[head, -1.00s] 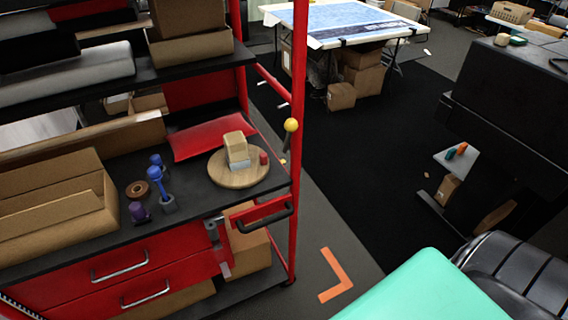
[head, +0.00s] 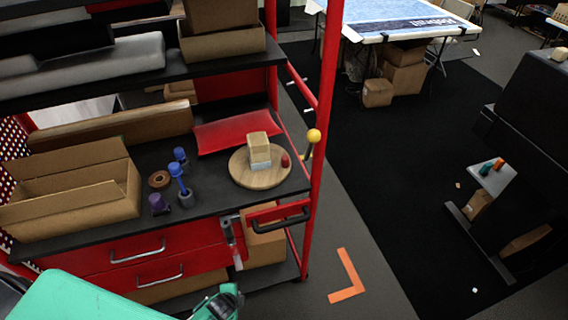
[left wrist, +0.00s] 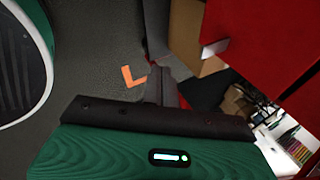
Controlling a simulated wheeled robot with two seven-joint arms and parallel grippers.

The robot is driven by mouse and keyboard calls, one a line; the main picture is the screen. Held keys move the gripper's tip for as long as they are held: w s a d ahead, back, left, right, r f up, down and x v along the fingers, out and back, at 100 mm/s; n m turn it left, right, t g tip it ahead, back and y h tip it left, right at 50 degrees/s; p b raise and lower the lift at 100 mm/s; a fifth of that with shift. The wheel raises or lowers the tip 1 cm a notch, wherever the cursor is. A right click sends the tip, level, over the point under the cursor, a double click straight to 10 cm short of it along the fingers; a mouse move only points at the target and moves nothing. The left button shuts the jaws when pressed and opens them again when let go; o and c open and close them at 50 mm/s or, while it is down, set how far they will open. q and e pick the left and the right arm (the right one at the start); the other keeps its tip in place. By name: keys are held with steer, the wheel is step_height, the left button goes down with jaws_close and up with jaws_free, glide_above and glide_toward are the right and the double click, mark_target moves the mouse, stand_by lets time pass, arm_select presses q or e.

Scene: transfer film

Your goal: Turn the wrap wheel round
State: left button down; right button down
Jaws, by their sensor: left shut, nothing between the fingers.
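The wrap wheel (head: 262,183) is a round wooden disc lying flat on the dark shelf top, near its right end. A pale tan box (head: 259,146) with a whitish band round its lower part stands on it. A small red knob (head: 285,160) sits at its right edge. My teal left arm shows at the lower left of the head view, well short of the wheel; its fingers cannot be made out there. In the left wrist view my left gripper (left wrist: 166,88) is shut and empty, over grey floor beside red panels. The wheel is not visible there. My right gripper is not in view.
Left of the wheel stand blue and purple handled tools (head: 179,182), a brown ring (head: 159,180) and an open carton (head: 75,217). A red upright post (head: 325,130) and a yellow-balled lever (head: 313,136) stand right of it. A black handle (head: 281,223) juts out below.

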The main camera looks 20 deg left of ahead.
mark_target(284, 164)
arm_select(q)
steer(key=w+d+r+m+t+h+p, duration=0.1)
steer(key=w+d+r+m+t, duration=0.15)
steer(key=w+r+m, duration=0.75)
steer(key=d+r+m+t+p, duration=0.1)
steer(key=d+r+m+t, duration=0.3)
steer(key=r, duration=1.2)
steer(key=w+r+m+t+h+p, duration=0.15)
steer(key=w+r+m, duration=0.35)
steer(key=r+m, duration=0.6)
steer(key=w+p, duration=0.1)
steer(key=w, duration=0.3)
steer(key=w+n+p, duration=0.1)
steer(key=w, duration=0.3)
steer(key=w+d+n+p, duration=0.1)
steer(key=w, duration=0.4)
steer(key=shift+w+f+t+y, duration=0.1)
steer(key=shift+f+t+y, duration=0.2)
steer(key=shift+f+y, duration=0.1)
steer(key=shift+n, duration=0.3)
